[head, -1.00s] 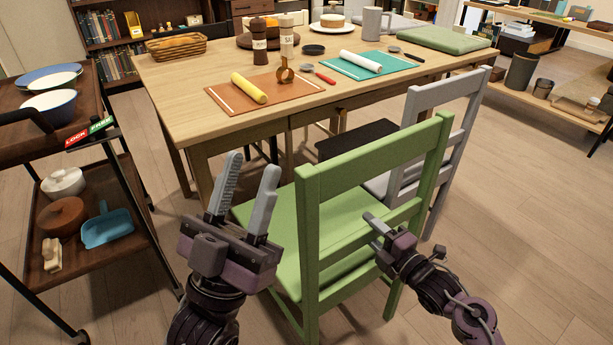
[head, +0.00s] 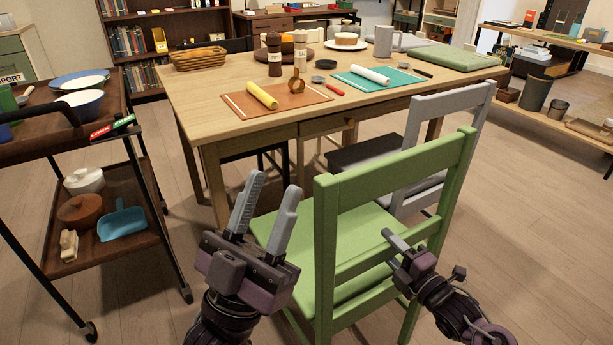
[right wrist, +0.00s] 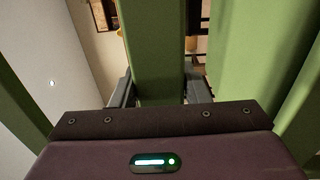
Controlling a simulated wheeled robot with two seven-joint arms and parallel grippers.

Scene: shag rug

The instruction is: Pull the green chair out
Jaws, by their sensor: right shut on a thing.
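The green chair (head: 400,165) stands upright in front of the dining table (head: 190,108), its back towards me and its seat on the table side. In the head view, my right gripper (head: 393,240) is at the lower slat of the chair back, near the right post. In the right wrist view, the green slat (right wrist: 152,50) runs between its fingers, and the gripper is shut on it. My left gripper (head: 274,187) is open and empty, left of the chair back and in front of the seat. The seat's far side shows; some legs are hidden by my arms.
A grey chair (head: 448,105) stands close behind the green chair on the right. A dark two-tier cart (head: 108,250) with bowls and pots is at left. A yellow roll (head: 262,96) and other items lie on the table. Floor at right (head: 550,230) is clear.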

